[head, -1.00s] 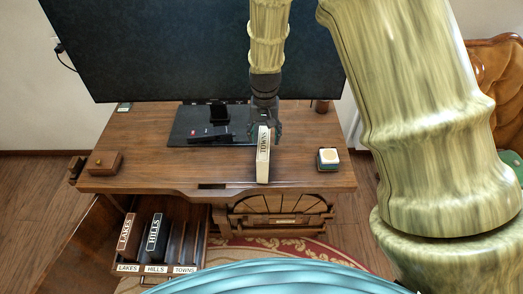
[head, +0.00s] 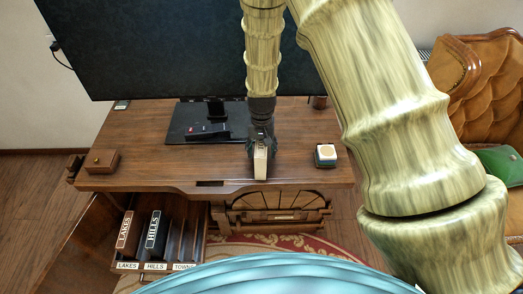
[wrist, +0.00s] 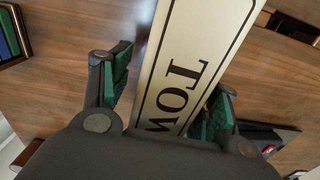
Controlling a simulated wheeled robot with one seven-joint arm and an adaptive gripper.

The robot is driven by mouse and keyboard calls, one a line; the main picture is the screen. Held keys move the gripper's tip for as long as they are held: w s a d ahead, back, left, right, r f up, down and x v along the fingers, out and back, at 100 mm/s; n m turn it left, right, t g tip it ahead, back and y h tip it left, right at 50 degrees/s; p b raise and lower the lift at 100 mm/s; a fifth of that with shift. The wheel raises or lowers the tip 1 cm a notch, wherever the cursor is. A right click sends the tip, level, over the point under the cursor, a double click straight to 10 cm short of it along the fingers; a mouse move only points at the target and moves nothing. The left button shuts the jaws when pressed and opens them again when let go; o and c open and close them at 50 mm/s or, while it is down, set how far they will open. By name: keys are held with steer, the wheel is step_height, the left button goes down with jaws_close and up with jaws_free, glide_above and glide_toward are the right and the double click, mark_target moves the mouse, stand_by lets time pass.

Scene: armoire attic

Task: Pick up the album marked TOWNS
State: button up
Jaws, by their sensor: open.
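The album marked TOWNS (head: 261,163) is cream-coloured and stands on the wooden desk near its front edge. In the wrist view the album's cream spine (wrist: 190,70) carries dark letters, of which "TOW" can be read. My gripper (head: 261,142) is over the album's rear part, pointing down. In the wrist view my gripper (wrist: 165,95) is open, with one green-padded finger on each side of the album. A gap shows at the left finger; whether the right finger touches cannot be told. The album's far end is hidden by the gripper.
A rack (head: 190,240) below the desk's left holds the LAKES (head: 127,231) and HILLS (head: 155,232) albums; its TOWNS slot looks empty. A large screen (head: 150,50) stands behind. A brown box (head: 102,161) and a small white-topped box (head: 325,155) flank the desk.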

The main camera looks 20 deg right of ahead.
steer(key=shift+c, duration=0.4)
jaws_close()
steer(key=shift+r, duration=0.15)
